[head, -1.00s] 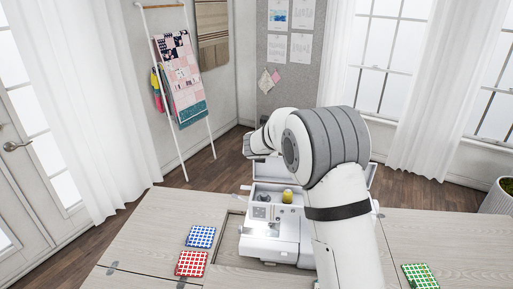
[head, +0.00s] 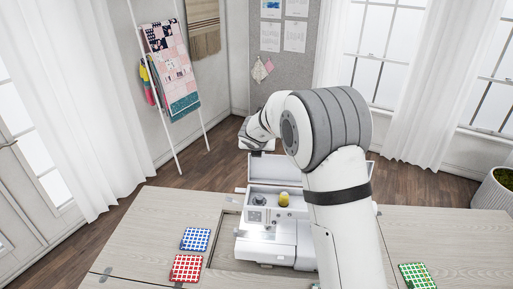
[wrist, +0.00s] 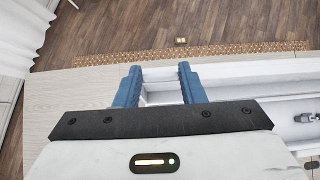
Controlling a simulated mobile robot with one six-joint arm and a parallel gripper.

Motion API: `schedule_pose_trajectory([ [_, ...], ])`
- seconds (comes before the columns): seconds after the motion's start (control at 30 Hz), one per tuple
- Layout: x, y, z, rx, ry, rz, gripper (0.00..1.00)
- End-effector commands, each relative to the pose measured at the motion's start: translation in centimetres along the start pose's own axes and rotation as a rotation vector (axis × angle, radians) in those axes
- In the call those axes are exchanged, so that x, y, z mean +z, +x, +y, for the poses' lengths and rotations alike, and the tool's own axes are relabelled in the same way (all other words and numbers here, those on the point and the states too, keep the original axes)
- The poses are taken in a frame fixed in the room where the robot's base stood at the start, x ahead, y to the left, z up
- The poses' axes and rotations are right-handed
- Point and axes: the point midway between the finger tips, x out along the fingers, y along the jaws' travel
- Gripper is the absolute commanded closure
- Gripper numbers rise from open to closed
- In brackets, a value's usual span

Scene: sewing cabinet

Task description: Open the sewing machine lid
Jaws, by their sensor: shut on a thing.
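The white sewing machine (head: 268,254) sits in the opening of the wooden table. Its lid (head: 268,168) stands raised at the back, and a yellow spool (head: 284,200) shows in the uncovered top compartment. My arm covers the machine's right part. In the wrist view, my gripper (wrist: 159,76) has its two blue fingers on either side of a white part, which looks like the lid's edge, and is shut on it. The exact contact is hard to see. The fingertips are not clearly visible in the head view.
A blue checked square (head: 196,239) and a red checked square (head: 187,268) lie left of the machine. A green checked square (head: 416,276) lies at the right. A quilt ladder (head: 168,85) leans on the wall behind.

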Motion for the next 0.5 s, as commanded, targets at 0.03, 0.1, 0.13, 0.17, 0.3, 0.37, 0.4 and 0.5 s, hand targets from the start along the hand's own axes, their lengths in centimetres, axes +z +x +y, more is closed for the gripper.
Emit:
schedule_pose_trajectory([
  [0.03,0.73,-0.40,0.03,0.003,0.000,-0.013,1.00],
  [0.1,0.71,-0.43,0.13,0.004,-0.001,-0.013,1.00],
  [0.13,0.70,-0.43,0.16,0.004,-0.001,-0.013,1.00],
  [0.17,0.69,-0.44,0.20,0.005,-0.001,-0.013,0.61],
  [0.3,0.44,-0.36,0.31,0.005,-0.003,-0.009,0.50],
  [0.37,0.34,-0.31,0.34,0.005,-0.003,-0.007,0.45],
  [0.4,0.28,-0.28,0.36,0.005,-0.004,-0.006,0.42],
  [0.5,0.18,-0.22,0.38,0.005,-0.004,-0.005,0.42],
])
